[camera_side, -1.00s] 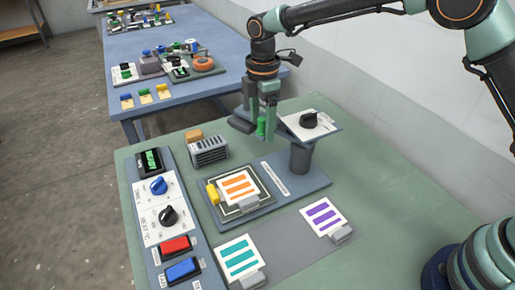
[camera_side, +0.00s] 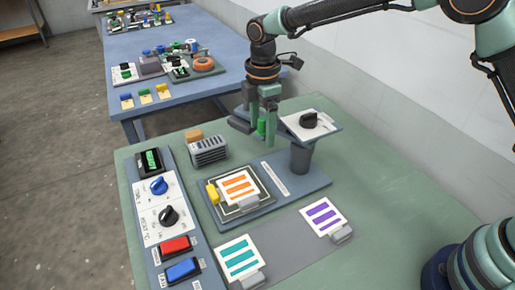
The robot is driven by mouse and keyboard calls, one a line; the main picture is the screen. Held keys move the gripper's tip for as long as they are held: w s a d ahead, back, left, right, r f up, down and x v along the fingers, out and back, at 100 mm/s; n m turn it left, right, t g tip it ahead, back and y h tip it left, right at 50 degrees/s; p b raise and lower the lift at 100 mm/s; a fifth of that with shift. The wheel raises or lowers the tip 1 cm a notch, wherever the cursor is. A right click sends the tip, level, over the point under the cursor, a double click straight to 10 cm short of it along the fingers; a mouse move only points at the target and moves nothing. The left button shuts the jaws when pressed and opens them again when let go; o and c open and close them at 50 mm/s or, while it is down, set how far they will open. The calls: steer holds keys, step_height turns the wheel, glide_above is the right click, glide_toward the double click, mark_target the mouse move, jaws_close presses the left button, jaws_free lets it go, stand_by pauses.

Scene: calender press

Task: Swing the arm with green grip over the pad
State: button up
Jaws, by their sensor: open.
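The swing arm's dark grey head (camera_side: 241,125) juts out to the left of the post (camera_side: 300,157), behind the pad. Its green grip (camera_side: 261,128) stands upright near the head. My gripper (camera_side: 264,122) points down with its jaws open, one finger on either side of the grip as seen here. I cannot tell whether a finger touches it. The pad (camera_side: 206,190) lies on the press base with an orange-striped card (camera_side: 239,186) on it. The head is not above the pad. My fingers partly hide the swing arm.
A panel with a black knob (camera_side: 309,119) tops the post. Purple-striped (camera_side: 323,215) and teal-striped (camera_side: 240,257) cards lie in front. A control strip (camera_side: 150,253) runs along the left. A grey ribbed block (camera_side: 208,150) stands behind the pad.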

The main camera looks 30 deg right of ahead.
steer(key=shift+s+a, duration=0.1)
steer(key=shift+s, duration=0.2)
